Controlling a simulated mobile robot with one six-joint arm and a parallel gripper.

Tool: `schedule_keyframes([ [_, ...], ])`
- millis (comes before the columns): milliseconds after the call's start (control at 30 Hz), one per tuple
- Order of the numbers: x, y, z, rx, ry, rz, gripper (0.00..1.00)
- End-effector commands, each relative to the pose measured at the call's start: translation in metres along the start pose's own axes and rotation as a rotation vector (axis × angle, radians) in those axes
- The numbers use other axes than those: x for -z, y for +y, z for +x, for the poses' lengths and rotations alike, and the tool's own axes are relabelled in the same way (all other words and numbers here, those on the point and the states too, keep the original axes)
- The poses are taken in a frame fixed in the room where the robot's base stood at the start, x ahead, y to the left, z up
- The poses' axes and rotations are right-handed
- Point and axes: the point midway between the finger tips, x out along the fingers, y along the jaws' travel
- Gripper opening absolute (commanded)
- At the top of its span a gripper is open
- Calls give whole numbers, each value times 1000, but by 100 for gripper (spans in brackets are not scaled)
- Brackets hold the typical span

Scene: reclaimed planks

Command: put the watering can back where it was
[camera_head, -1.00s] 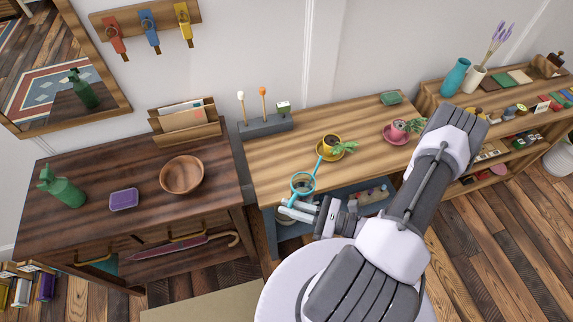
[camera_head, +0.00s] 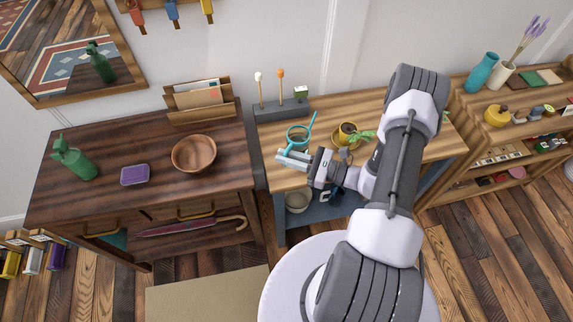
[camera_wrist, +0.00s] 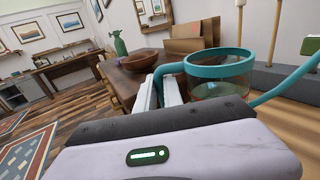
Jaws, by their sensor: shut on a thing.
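The watering can (camera_head: 298,136) is teal-rimmed with a see-through body and a long thin teal spout pointing to the back right. My gripper (camera_head: 291,158) is shut on its handle at the near left side. The can is over the left part of the light wood table (camera_head: 283,178), in front of the grey block. In the wrist view the can (camera_wrist: 222,66) looks upright, with the white fingers (camera_wrist: 160,92) at its handle. I cannot tell whether its base touches the tabletop.
A grey block (camera_head: 274,113) with upright sticks stands behind the can. A yellow cup (camera_head: 347,131) with a plant is to its right, partly behind my arm. A wooden bowl (camera_head: 194,153) and green spray bottle (camera_head: 75,160) stand on the dark desk (camera_head: 105,192) at left.

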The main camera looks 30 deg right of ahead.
Motion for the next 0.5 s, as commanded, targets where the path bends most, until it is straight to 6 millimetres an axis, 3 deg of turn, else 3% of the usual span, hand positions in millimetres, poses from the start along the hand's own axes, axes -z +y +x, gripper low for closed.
schedule_keyframes([
  [200, 35, -1, 1, 1, 0, 1, 0],
  [500, 36, -1, 0, 1, 0, 0, 0],
])
